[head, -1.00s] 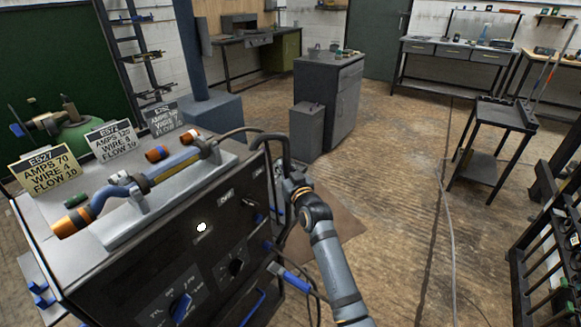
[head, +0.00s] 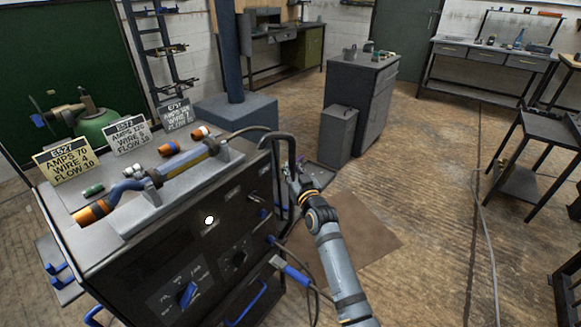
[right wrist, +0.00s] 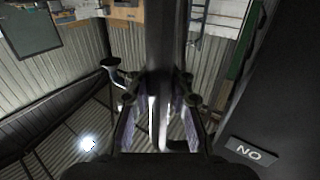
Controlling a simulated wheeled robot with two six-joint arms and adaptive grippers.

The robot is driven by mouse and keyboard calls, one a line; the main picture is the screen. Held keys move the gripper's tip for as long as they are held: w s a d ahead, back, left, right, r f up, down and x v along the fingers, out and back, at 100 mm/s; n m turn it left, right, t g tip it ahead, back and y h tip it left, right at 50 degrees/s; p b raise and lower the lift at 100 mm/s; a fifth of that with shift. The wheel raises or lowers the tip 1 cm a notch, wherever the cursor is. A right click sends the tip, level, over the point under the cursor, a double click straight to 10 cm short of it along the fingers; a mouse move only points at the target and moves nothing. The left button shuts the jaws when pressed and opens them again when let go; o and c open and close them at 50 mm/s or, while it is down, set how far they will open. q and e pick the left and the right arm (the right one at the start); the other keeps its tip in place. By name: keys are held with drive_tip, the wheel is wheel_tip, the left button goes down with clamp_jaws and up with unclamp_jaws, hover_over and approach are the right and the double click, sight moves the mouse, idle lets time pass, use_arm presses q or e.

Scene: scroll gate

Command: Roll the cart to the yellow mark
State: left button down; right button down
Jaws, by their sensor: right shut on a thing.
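The cart (head: 150,238) is a dark welding machine with a grey top, dials and blue clips, standing upright at the left of the head view. Its black tube handle (head: 277,142) rises at the right side of the body. My right gripper (head: 297,178) is shut on this handle, and the arm reaches up from the lower middle. In the right wrist view a dark bar (right wrist: 163,50) runs between the two fingers of the gripper (right wrist: 160,128). No yellow floor mark shows in these frames. My left gripper is not in view.
A brown mat (head: 355,235) lies on the floor beyond my arm. A grey cabinet (head: 360,100) and a black side table (head: 530,155) stand farther off. Floor between them is open, crossed by a cable (head: 483,215).

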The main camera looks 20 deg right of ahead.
drive_tip(key=shift+a+f, duration=0.15)
drive_tip(key=shift+f, duration=0.4)
drive_tip(key=shift+s, duration=0.15)
drive_tip(key=c, duration=1.7)
unclamp_jaws()
drive_tip(key=o, duration=0.5)
drive_tip(key=shift+s+r, duration=0.1)
drive_tip(key=shift+r, duration=0.35)
drive_tip(key=s, duration=0.8)
drive_tip(key=s+d, duration=0.1)
drive_tip(key=s, duration=0.3)
